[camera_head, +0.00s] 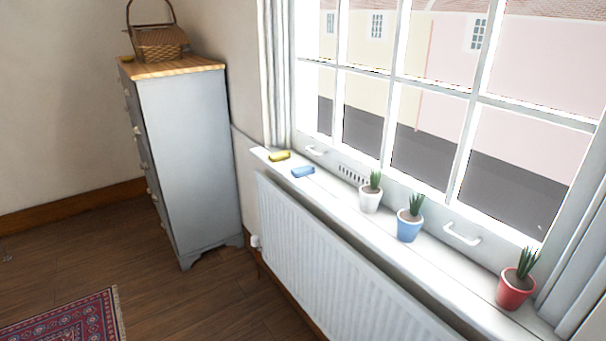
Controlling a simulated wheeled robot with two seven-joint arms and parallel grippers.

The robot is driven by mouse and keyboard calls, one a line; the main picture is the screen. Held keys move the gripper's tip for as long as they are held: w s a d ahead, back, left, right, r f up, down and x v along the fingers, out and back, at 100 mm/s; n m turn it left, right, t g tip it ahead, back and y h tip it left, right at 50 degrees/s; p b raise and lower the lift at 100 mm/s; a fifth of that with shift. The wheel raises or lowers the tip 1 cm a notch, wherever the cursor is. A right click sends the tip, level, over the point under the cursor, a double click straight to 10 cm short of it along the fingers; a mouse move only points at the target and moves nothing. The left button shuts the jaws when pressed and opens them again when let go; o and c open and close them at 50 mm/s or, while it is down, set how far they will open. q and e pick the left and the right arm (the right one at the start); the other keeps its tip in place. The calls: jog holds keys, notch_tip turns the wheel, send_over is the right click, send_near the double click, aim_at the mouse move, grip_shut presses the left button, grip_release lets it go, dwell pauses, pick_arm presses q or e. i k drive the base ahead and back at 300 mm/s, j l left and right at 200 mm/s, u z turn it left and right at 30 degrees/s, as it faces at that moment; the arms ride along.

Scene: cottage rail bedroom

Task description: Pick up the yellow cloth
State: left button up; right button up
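A small folded yellow cloth (279,156) lies flat at the far left end of the white window sill (338,205). A similar folded blue cloth (303,171) lies on the sill just to its right and nearer, apart from it. Another small yellow item (127,59) lies at the left edge of the dresser top, beside the basket; it is too small to tell what it is. Neither of my grippers shows in the head view.
Potted plants stand along the sill: white pot (370,199), blue pot (408,228), red pot (515,290). A radiator (330,265) is below the sill. A grey dresser (190,160) with a wicker basket (160,44) stands left. A patterned rug (70,322) lies on open wooden floor.

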aim_at(275, 157)
jog(key=z, duration=0.3)
jog(key=i+j+z, duration=0.6)
jog(key=j+z, duration=0.2)
